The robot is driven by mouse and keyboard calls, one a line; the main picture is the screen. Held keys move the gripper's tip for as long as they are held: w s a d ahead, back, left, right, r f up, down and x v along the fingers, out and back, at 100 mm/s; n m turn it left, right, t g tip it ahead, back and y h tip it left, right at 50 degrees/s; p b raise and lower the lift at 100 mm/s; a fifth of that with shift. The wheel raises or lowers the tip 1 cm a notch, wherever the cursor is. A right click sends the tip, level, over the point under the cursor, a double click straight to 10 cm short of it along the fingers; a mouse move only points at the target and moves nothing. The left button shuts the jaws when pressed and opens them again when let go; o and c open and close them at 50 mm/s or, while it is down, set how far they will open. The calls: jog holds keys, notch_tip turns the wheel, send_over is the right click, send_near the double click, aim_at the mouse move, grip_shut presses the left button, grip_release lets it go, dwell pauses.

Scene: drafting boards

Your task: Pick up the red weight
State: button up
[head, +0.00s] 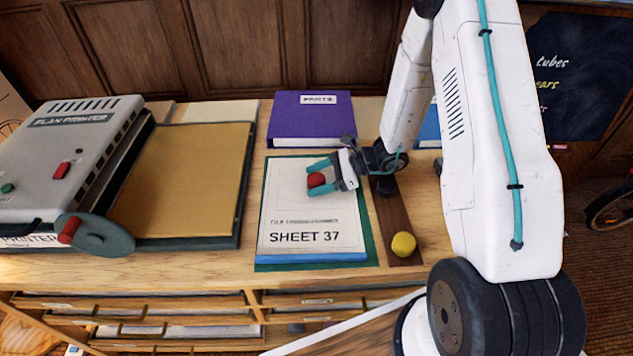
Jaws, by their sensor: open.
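The red weight (316,180) is a small round red object on the upper part of the sheet marked SHEET 37 (310,220). My gripper (320,178) reaches in from the right, with its two teal fingers open. The red weight sits between the fingers, one above it and one below it in the picture. I cannot tell whether either finger touches it.
A yellow weight (403,245) sits on a dark wooden strip (392,215) right of the sheet. A purple PARTS binder (312,125) lies behind it. The plan printer (75,150) and a tan board (185,180) fill the left. Open drawers (160,312) are below the front edge.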

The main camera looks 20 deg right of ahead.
jog(key=shift+a, duration=0.1)
jog(key=shift+c, duration=0.3)
jog(key=c, duration=1.4)
jog(key=shift+o, duration=0.2)
jog(key=shift+r, duration=0.1)
